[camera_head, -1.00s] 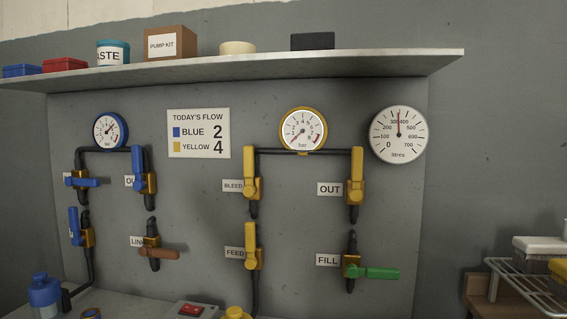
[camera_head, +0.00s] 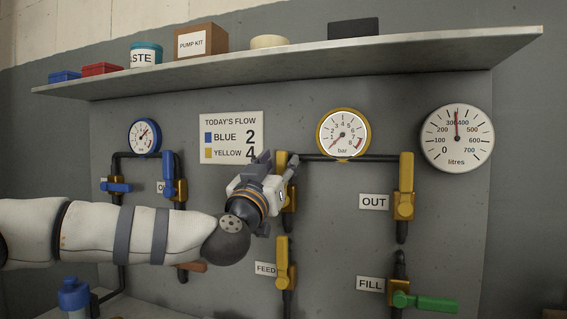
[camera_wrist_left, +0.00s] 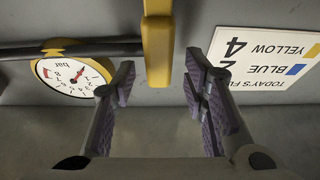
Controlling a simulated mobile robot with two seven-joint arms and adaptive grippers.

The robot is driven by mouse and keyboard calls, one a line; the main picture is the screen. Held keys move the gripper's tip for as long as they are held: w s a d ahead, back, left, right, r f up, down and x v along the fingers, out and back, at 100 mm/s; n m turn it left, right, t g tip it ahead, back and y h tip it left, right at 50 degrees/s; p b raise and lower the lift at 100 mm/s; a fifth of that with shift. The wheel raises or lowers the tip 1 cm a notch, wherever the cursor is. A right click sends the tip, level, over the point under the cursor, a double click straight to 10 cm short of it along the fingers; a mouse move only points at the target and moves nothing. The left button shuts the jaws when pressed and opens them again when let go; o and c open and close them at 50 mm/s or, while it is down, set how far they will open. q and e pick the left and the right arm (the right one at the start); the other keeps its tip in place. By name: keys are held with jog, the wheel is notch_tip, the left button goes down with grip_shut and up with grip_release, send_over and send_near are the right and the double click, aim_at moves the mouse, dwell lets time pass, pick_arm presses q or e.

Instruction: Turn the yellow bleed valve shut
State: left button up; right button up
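The yellow bleed valve handle (camera_head: 281,161) stands upright on its pipe on the grey panel, partly hidden by my left gripper (camera_head: 278,166). The arm also covers its BLEED label. In the left wrist view, which is upside down, the yellow handle (camera_wrist_left: 158,45) reaches down between the two fingers of the left gripper (camera_wrist_left: 160,76). The fingers are open, with a gap on both sides of the handle. My right gripper is not in view.
The yellow gauge (camera_head: 343,135) is just right of the gripper, its needle low. The yellow feed valve (camera_head: 283,263) is below, and the yellow OUT valve (camera_head: 405,185) is to the right. The flow sign (camera_head: 231,137) is behind the gripper. A shelf (camera_head: 300,60) juts out above.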

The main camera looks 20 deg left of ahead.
pick_arm(q)
jog(key=shift+x, duration=1.2)
grip_shut()
jog(key=shift+d, duration=0.1)
